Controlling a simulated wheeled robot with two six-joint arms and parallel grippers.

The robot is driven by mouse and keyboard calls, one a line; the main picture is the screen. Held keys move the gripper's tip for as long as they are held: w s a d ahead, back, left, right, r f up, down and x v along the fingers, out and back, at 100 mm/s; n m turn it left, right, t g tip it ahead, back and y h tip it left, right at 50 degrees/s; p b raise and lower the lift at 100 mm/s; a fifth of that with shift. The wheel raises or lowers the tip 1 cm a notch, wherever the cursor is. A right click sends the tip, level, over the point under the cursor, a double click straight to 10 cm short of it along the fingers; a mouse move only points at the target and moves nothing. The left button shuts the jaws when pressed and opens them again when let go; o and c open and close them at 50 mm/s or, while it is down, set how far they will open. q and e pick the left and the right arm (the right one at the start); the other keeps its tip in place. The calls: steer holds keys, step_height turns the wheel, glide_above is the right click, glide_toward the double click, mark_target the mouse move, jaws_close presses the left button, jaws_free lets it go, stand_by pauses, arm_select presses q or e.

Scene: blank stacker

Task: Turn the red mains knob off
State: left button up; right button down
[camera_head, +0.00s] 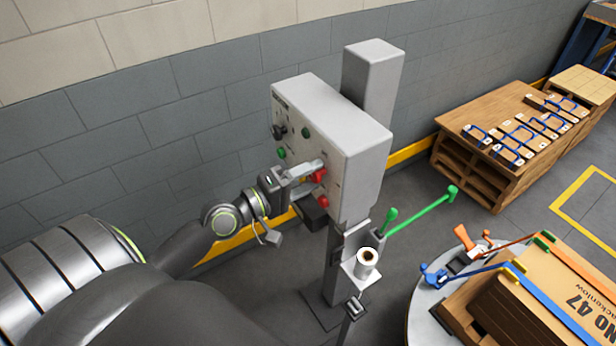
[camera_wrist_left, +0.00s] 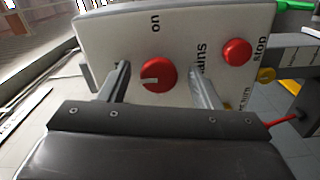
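The red mains knob (camera_wrist_left: 159,75) is round with a pale pointer mark, on the white front panel of a grey control box (camera_head: 335,120). Its pointer lies to the left in the left wrist view, while the word "on" stands above the knob. The knob shows partly in the head view (camera_head: 320,175), behind my fingers. My left gripper (camera_head: 305,171) is at the panel. In the left wrist view its fingers (camera_wrist_left: 160,85) are apart, one on each side of the knob, with gaps visible. My right gripper is not in view.
A red stop button (camera_wrist_left: 236,52) sits close to the knob, near the right finger. A black knob (camera_head: 279,131) and green buttons are higher on the panel. Below stand a label-roll holder (camera_head: 367,259) and a green-handled bar (camera_head: 420,212). A strapped carton (camera_head: 540,300) is at the right.

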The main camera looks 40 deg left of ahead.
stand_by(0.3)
arm_select(q)
steer(key=b+v, duration=0.4)
steer(key=v, duration=1.3)
steer(key=shift+s+b, duration=0.2)
steer(key=shift+b, duration=0.15)
steer(key=shift+a, duration=0.15)
